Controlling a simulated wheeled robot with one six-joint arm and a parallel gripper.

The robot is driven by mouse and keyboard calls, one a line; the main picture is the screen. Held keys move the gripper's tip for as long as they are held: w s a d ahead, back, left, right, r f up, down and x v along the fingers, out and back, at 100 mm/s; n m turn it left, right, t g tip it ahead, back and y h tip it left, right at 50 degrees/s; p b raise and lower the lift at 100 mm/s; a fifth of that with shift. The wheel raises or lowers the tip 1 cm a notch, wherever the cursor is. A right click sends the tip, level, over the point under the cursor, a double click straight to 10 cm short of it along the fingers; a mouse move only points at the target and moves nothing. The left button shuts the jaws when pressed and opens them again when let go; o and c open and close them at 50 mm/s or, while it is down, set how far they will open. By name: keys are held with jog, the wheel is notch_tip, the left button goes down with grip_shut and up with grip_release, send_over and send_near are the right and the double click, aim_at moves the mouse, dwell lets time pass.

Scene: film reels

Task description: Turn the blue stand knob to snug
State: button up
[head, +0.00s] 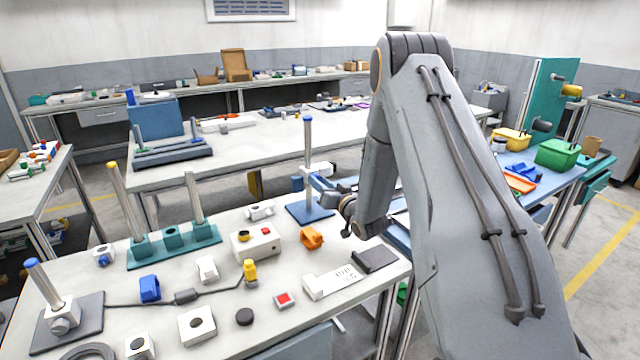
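A stand with a flat blue base (297,213) and an upright grey post with a blue tip (308,119) stands at the back of the near bench. A small white part (322,169) sits at the post, and a small blue part (297,184) shows just left of it; I cannot tell for sure which is the knob. My gripper (324,184) is at the end of my arm, close to the post's right side. Its fingers are small and partly merged with the stand, so contact and opening cannot be made out.
Another stand with a grey base (88,318) and tilted blue-tipped post is at the front left. A teal rack (174,246) with two posts, a white box (256,244), an orange block (312,238) and a yellow-topped plug (250,272) lie on the near bench. My arm covers the right side.

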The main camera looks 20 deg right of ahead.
jog(key=shift+n, duration=0.3)
jog(key=n+b, duration=0.7)
jog(key=n, duration=0.4)
jog(key=shift+a+b, duration=0.1)
jog(key=shift+b, duration=0.25)
dwell(0.5)
jog(key=o, duration=1.1)
jog(key=shift+c, duration=0.2)
